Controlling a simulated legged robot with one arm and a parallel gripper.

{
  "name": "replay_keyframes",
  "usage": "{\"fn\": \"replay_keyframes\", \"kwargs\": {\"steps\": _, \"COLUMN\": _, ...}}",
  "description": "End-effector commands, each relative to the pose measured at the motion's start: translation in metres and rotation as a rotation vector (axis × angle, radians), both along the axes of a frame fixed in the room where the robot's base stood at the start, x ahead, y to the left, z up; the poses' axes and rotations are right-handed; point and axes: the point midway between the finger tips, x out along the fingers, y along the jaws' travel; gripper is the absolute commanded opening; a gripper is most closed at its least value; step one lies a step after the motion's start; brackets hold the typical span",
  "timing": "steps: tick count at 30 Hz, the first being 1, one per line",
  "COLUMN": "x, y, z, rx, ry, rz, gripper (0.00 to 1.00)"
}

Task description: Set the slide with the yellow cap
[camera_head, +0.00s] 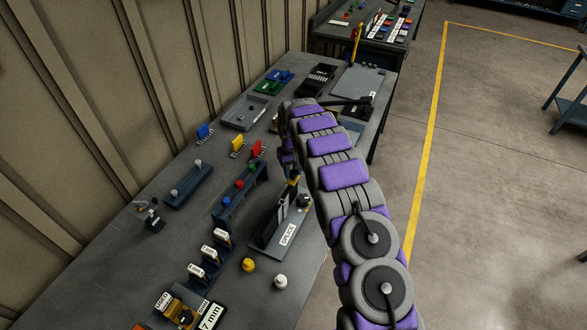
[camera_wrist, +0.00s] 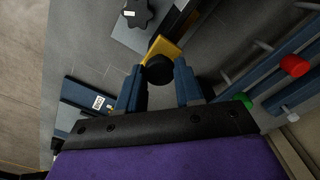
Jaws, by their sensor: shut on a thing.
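In the wrist view my gripper (camera_wrist: 160,80) has its two blue fingers on either side of a round black knob (camera_wrist: 158,71). A yellow piece (camera_wrist: 163,48) sits right beyond the knob, over a grey plate; I cannot tell whether they are joined. In the head view a bit of yellow (camera_head: 293,181) shows below my gripper, which my arm mostly hides. It is at the far end of the plate labelled SPLICE (camera_head: 287,234). A yellow-topped round knob (camera_head: 248,265) stands on the bench, apart from my gripper.
A dark star knob (camera_wrist: 137,12) is close to the yellow piece. A blue rack (camera_head: 240,197) with red, green and blue caps stands left of the plate. A white knob (camera_head: 281,282) and labelled holders are nearer.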

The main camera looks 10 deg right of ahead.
Motion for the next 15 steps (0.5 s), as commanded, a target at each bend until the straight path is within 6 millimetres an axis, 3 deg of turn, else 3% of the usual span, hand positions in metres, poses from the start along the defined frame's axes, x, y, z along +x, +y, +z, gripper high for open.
{"fn": "replay_keyframes", "kwargs": {"steps": 7, "x": -0.0041, "y": 0.0022, "z": -0.0011, "rx": 0.002, "ry": 0.010, "rz": 0.001, "gripper": 0.00}}
{"fn": "replay_keyframes", "kwargs": {"steps": 8, "x": -0.0042, "y": 0.0022, "z": -0.0012, "rx": 0.002, "ry": 0.010, "rz": 0.001, "gripper": 0.38}}
{"fn": "replay_keyframes", "kwargs": {"steps": 15, "x": -0.0016, "y": 0.0014, "z": -0.0025, "rx": 0.001, "ry": 0.009, "rz": 0.001, "gripper": 0.61}}
